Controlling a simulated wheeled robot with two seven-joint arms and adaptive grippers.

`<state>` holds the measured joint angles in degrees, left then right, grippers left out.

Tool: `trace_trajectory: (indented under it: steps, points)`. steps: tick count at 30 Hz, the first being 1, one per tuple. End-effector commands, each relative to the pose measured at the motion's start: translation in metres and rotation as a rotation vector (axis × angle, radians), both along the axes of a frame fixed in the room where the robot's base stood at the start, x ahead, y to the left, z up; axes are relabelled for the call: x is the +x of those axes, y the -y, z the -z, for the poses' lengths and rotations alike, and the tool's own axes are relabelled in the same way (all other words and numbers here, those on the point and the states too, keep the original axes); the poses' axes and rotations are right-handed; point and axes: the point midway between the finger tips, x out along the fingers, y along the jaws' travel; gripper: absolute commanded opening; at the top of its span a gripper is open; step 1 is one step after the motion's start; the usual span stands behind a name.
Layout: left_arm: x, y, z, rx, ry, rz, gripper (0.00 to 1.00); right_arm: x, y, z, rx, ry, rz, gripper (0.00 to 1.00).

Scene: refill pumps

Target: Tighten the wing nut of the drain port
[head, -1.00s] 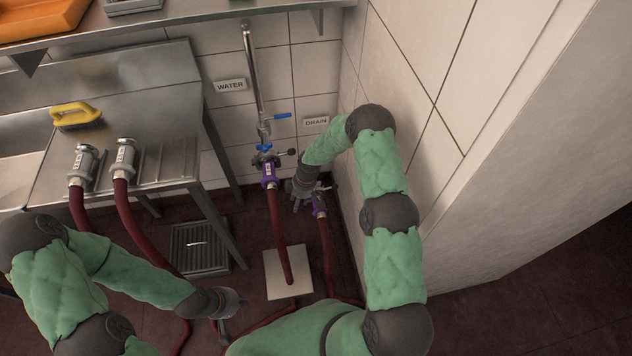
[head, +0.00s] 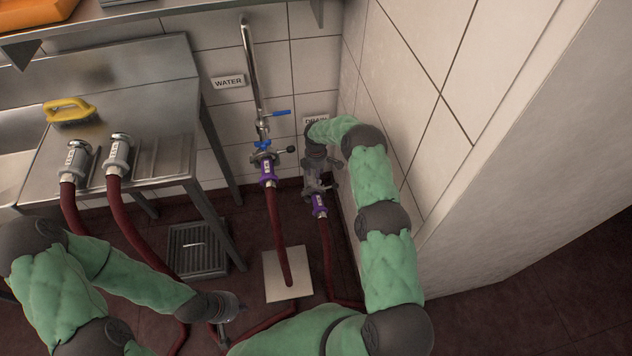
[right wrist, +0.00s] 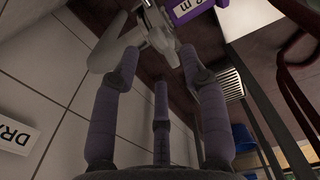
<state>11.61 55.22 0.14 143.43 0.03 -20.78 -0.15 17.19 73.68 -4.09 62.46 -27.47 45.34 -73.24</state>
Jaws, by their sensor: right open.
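The drain port's clamp and wing nut (right wrist: 158,38) show as grey metal at the top of the right wrist view, beside a purple coupling (right wrist: 190,8). In the head view the purple coupling (head: 319,205) sits on a red hose below the DRAIN sign (head: 314,120). My right gripper (head: 318,180) points down over the port and partly hides it. In the right wrist view my right gripper (right wrist: 159,62) is open, its fingertips close to the clamp; contact is unclear. My left gripper (head: 228,308) hangs low at the left, its fingers too small to read.
The water pipe with its blue-handled valve (head: 276,114) and purple coupling (head: 268,175) stands just left of the drain. The tiled wall (head: 400,90) is close on the right. A steel bench (head: 165,165) with two hose ends stands left. A floor grate (head: 198,250) lies below.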

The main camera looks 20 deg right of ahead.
Motion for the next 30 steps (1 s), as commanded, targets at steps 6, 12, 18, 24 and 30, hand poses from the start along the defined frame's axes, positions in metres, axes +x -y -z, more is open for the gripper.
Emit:
trace_trajectory:
  steps: [6, 12, 18, 24, 30]
  points:
    - [0.0, 0.0, 0.015, 0.0, 0.0, 0.0, 0.0, 0.001, 0.0, 0.033, -0.001, 0.002, 0.002, 0.44]
    - [0.0, 0.0, 0.018, 0.0, 0.0, 0.0, 0.0, 0.001, 0.001, 0.044, -0.001, 0.003, 0.002, 0.44]
    - [0.0, 0.0, 0.018, 0.0, 0.0, 0.0, 0.0, 0.001, 0.001, 0.044, -0.001, 0.003, 0.002, 0.44]
    - [0.0, 0.0, 0.018, 0.0, 0.0, 0.0, 0.0, 0.001, 0.0, 0.044, -0.001, 0.002, 0.001, 0.13]
    - [0.0, 0.0, 0.018, 0.0, 0.0, 0.0, 0.0, 0.0, 0.0, 0.044, -0.001, 0.002, 0.001, 0.0]
